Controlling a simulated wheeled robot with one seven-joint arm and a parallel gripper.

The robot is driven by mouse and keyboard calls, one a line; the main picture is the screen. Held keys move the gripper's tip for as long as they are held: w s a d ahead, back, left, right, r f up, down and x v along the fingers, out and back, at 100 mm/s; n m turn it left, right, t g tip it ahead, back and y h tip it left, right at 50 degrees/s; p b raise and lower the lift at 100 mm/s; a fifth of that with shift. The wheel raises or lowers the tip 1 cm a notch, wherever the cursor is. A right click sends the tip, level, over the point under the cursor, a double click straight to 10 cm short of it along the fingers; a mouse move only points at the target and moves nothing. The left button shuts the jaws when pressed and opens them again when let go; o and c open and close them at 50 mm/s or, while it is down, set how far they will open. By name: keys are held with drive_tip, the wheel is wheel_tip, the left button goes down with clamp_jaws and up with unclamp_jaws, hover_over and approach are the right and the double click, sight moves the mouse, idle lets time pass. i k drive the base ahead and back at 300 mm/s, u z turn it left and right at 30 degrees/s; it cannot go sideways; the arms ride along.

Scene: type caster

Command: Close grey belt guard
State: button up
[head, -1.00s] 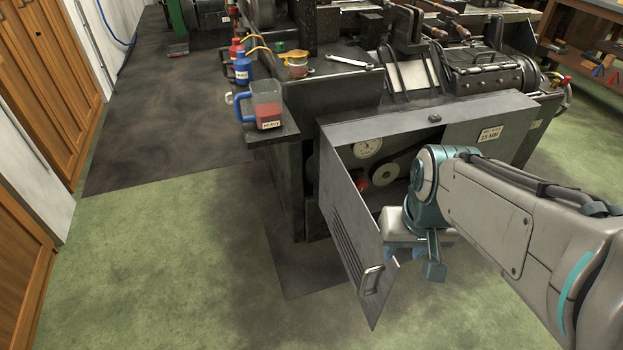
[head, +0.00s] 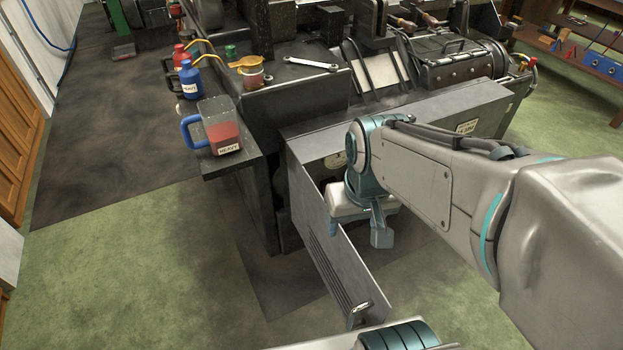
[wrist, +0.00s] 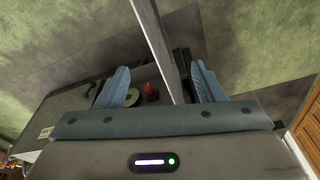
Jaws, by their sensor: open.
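The grey belt guard (head: 325,255) is a flat panel with slots, hinged at its left side and standing open from the machine's cover box. Its handle (head: 362,312) is near the free lower end. My gripper (head: 355,230) points down beside the panel's inner side, with one finger overlapping its top edge in the head view. In the wrist view the panel (wrist: 162,45) runs edge-on between the spread fingers of my gripper (wrist: 160,85). Whether either finger touches it cannot be told. Behind it the open cover box shows a pulley (wrist: 132,97) and a red part (wrist: 150,90).
The cover box (head: 415,120) lies behind my arm. Open green floor (head: 130,270) lies to the left.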

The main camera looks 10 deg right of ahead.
sight(360, 302)
drive_tip(key=u, duration=0.55)
drive_tip(key=k, duration=1.35)
drive_tip(key=u, duration=0.75)
drive_tip(key=i, duration=0.6)
drive_tip(key=z, duration=0.3)
